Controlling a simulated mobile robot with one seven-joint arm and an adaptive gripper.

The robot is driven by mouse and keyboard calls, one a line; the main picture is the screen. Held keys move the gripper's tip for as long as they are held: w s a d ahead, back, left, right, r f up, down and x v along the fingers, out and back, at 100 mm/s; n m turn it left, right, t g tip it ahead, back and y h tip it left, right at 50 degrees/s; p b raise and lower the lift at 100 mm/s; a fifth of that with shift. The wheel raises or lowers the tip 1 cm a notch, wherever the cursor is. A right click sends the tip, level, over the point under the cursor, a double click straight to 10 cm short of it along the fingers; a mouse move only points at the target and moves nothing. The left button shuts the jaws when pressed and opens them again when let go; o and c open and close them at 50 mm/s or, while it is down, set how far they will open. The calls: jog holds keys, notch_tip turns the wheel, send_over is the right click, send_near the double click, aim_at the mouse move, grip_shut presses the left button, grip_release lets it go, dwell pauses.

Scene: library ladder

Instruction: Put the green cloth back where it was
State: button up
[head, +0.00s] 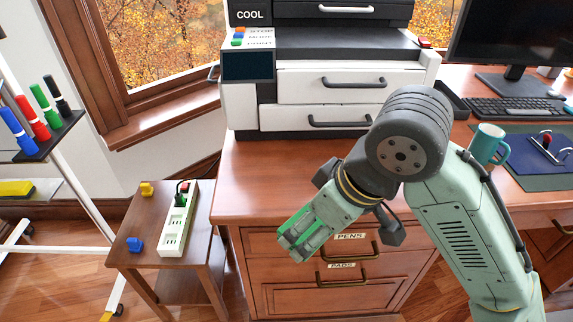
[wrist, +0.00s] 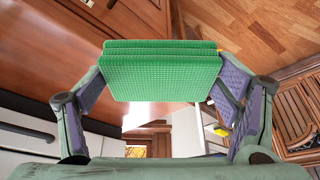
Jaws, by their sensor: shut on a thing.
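The green cloth (wrist: 160,78) is a folded, textured stack of layers, held between the two finger pads in the wrist view. My gripper (head: 300,240) is shut on it, in front of the desk's drawer fronts and near the desk's left front corner in the head view. In that view only a little green shows between the fingers, and the rest of the cloth is hidden by them. The place where the cloth was before cannot be told from these frames.
A small side table (head: 145,215) at left holds a white power strip (head: 177,222), a yellow block and a blue block. A printer (head: 330,85) stands on the desk (head: 250,185). A teal mug (head: 487,143) is at right. The desk's front left top is clear.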

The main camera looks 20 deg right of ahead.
jog(key=p, duration=0.2)
send_over(295, 184)
jog(key=s, duration=0.2)
jog(key=shift+w+d+f, duration=0.15)
jog(key=shift+d+f, duration=0.1)
jog(key=shift+f, duration=0.4)
jog(key=shift+w+f, duration=0.1)
jog(key=shift+w, duration=0.1)
jog(key=shift+f+p, duration=0.4)
jog(key=shift+f, duration=1.35)
jog(key=shift+f, duration=0.2)
jog(key=o, duration=1.1)
